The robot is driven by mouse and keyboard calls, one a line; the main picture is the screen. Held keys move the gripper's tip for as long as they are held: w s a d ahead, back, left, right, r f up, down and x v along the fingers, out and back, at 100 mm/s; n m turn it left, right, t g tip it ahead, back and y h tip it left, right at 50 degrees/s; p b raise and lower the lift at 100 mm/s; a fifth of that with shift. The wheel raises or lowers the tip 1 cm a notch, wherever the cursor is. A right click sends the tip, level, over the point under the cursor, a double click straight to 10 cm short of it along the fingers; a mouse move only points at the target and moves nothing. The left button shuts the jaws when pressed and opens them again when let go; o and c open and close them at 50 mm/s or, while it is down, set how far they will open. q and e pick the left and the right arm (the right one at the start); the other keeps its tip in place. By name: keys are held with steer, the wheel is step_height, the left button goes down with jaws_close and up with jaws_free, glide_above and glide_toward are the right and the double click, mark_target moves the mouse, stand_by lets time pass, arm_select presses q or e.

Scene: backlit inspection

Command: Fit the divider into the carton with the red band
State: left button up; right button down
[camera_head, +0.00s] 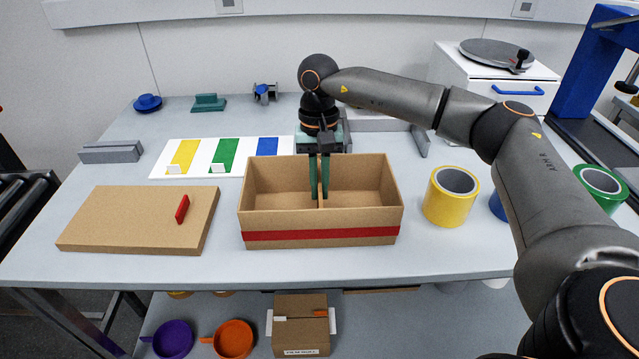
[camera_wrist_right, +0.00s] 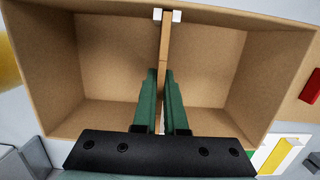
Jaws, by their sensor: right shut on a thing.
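The open carton with the red band (camera_head: 320,236) stands near the front middle of the table. My right gripper (camera_head: 319,196) reaches down into it from above, its green fingers shut on the thin brown divider (camera_wrist_right: 167,38). In the right wrist view the gripper (camera_wrist_right: 161,74) has one finger on each side of the divider. The divider stands across the carton's middle, with a compartment on each side. Its end lies between two small white pieces (camera_wrist_right: 158,15) at one wall. Whether its lower edge touches the floor is hidden. My left gripper is in neither view.
A brown lid (camera_head: 110,218) with a red handle (camera_head: 182,209) lies left of the carton. Behind is a white board (camera_head: 200,152) with yellow, green and blue strips. A yellow roll (camera_head: 436,208) stands close on the right. Bare table separates lid and carton.

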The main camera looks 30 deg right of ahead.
steer(key=c, duration=0.9)
jaws_free()
steer(key=shift+r, duration=0.15)
step_height(320, 180, up, 12)
steer(key=w+d, duration=0.1)
steer(key=shift+w, duration=0.3)
steer(key=shift+s, duration=0.1)
